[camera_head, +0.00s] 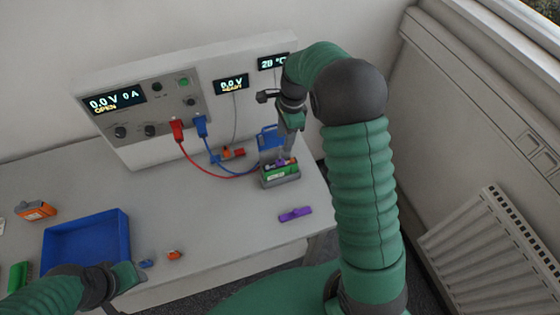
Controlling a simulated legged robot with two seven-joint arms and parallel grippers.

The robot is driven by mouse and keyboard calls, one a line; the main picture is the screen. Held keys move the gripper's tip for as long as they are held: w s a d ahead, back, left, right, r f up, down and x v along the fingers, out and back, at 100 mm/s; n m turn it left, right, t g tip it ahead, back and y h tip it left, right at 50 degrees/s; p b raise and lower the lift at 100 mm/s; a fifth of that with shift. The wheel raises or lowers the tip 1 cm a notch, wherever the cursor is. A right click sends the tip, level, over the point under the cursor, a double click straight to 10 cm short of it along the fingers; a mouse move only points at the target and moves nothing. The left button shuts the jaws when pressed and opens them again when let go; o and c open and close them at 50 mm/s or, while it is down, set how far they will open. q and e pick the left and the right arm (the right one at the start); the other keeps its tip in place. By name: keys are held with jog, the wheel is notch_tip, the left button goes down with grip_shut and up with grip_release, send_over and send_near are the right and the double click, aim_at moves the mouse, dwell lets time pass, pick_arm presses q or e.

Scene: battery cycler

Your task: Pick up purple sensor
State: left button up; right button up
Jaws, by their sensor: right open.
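A purple piece (295,214), long and flat, lies alone on the table near its right front edge; it looks like the purple sensor. My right gripper (288,152) points down over the green battery (281,172) in its grey holder, behind the purple piece and apart from it. The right gripper is open; its fingertips are small and partly merge with the things at the holder. A small purple patch also shows on top of the battery. My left gripper (132,277) is low at the left, by the blue tray; its fingers are too unclear to judge.
The blue tray (126,238) is at the left, with an orange device (36,210) behind it. The cycler panel (140,105) stands at the back, with red and blue cables running to the holder. A blue clip-like part (268,136) stands behind the holder.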

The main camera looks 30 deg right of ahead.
send_over(280, 161)
jog(key=d, duration=0.1)
notch_tip(280, 161, down, 5)
jog(key=shift+p, duration=0.3)
jog(key=f, duration=0.1)
jog(key=f+p, duration=0.1)
jog(key=f, duration=0.1)
jog(key=f+p, duration=0.1)
jog(key=shift+a+f, duration=0.35)
jog(key=shift+f, duration=0.45)
grip_shut()
